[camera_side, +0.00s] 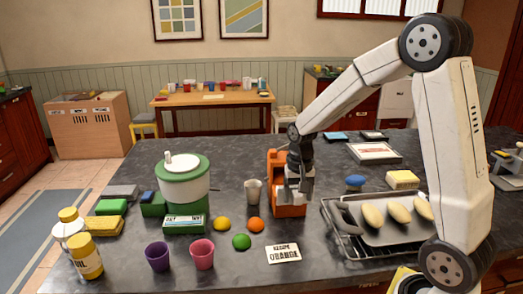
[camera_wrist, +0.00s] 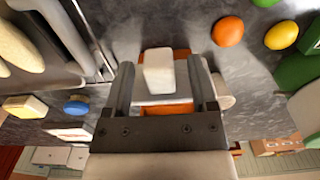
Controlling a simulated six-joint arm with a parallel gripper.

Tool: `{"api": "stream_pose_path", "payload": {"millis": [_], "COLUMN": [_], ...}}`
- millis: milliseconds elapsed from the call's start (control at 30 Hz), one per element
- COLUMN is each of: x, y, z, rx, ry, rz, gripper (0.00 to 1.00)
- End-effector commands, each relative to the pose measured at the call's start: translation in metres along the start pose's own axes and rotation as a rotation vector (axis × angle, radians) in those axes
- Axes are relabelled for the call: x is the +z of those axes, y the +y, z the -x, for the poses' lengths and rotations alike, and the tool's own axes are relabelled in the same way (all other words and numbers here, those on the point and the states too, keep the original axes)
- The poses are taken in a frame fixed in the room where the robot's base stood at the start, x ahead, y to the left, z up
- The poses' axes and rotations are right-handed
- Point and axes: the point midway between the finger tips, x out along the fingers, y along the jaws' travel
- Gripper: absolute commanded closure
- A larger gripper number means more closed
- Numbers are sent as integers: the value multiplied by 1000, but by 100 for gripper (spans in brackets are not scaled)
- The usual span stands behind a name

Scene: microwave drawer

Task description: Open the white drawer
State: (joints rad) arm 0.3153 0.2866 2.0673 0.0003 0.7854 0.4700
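A white cabinet with drawers (camera_side: 397,101) stands on the floor in the right background of the side view, partly hidden by my arm. A small white cabinet front also shows at the lower left of the wrist view (camera_wrist: 50,156). My gripper (camera_side: 300,188) points down at an orange appliance (camera_side: 273,172) on the dark worktop. In the wrist view my gripper (camera_wrist: 161,75) has its two fingers apart. A white block-like part (camera_wrist: 158,72) shows between them, with gaps on both sides. I cannot tell whether it lies between the fingertips or below them.
A grey tray (camera_side: 385,236) with pale oval items sits on a wire rack at the right. A light cup (camera_side: 253,191) stands beside the appliance. An orange fruit (camera_side: 257,225), a sign (camera_side: 283,253), and a green-and-white pot (camera_side: 183,180) stand nearby.

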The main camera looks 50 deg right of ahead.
Motion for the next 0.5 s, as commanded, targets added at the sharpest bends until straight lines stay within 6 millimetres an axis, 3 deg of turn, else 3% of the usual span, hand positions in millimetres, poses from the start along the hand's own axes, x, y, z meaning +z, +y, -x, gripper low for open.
{"api": "stream_pose_path", "payload": {"millis": [267, 500], "x": [0, 0], "y": [0, 0], "z": [4, 26], "rx": [1, -1], "ry": [-1, 3], "rz": [0, 0], "gripper": [26, 26]}}
